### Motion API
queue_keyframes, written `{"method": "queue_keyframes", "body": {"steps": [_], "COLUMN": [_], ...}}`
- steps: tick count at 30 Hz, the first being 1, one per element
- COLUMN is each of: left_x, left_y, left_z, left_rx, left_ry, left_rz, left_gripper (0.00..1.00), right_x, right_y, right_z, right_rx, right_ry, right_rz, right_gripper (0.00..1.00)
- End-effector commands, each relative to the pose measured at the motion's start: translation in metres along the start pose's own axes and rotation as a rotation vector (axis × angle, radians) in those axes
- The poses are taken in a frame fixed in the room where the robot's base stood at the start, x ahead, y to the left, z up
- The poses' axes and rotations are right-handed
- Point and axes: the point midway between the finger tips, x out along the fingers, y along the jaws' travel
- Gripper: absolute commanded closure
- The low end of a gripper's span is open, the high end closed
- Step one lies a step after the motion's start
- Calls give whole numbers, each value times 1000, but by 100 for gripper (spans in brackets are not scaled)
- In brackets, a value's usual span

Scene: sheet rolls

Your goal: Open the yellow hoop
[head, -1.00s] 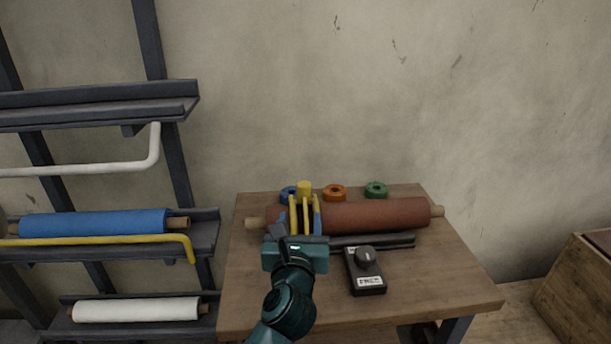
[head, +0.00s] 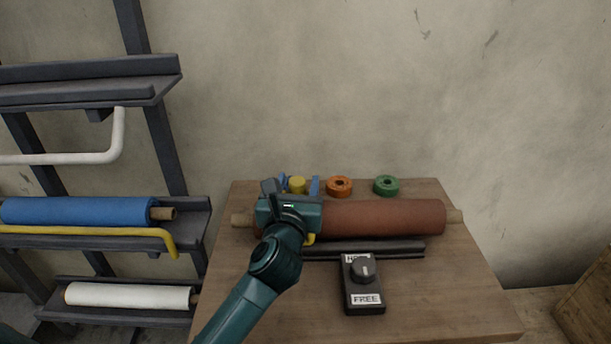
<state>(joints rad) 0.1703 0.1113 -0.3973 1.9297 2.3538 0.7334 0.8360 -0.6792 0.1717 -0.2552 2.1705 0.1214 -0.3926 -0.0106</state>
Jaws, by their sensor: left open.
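On the table, a yellow hoop (head: 297,185) lies over the left part of a brown roll (head: 385,217). Its rounded yellow top shows behind the roll and a small yellow end shows in front; my gripper hides the rest. My left gripper (head: 299,183) is over it, open, with blue-tipped fingers on either side of the yellow top. I cannot tell whether they touch it. My right gripper is not in view.
A black box with a knob (head: 362,285) and a FREE label stands in front of the roll. Orange (head: 339,187) and green (head: 386,186) rings lie behind it. At left, a rack holds a blue roll (head: 75,211), a yellow bar (head: 85,232) and a white roll (head: 128,296).

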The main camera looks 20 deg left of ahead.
Motion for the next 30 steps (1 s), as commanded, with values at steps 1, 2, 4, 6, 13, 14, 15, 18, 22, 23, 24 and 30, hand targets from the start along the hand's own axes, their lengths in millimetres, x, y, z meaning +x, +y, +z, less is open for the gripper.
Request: {"method": "queue_keyframes", "body": {"steps": [1,2,4,6,13,14,15,18,22,23,24,30], "left_x": [0,0,0,0,1,1,1,1,1,1,1,1], "left_y": [1,2,2,3,2,2,2,2,2,2,2,2], "left_z": [0,0,0,0,0,0,0,0,0,0,0,0], "left_rx": [1,1,1,0,0,0,0,0,0,0,0,0], "left_ry": [-1,-1,-1,-1,-1,-1,-1,0,0,0,0,0], "left_rz": [0,0,0,0,0,0,0,0,0,0,0,0], "left_gripper": [50,50,50,50,53,55,59,67,78,80,83,100], "right_x": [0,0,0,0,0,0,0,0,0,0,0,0], "right_y": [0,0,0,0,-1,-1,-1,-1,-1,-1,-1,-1], "right_z": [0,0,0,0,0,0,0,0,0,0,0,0], "right_rx": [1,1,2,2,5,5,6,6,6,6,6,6], "right_ry": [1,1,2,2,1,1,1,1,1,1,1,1], "right_rz": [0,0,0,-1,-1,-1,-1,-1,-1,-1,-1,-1], "right_gripper": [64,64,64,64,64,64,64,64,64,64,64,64]}}
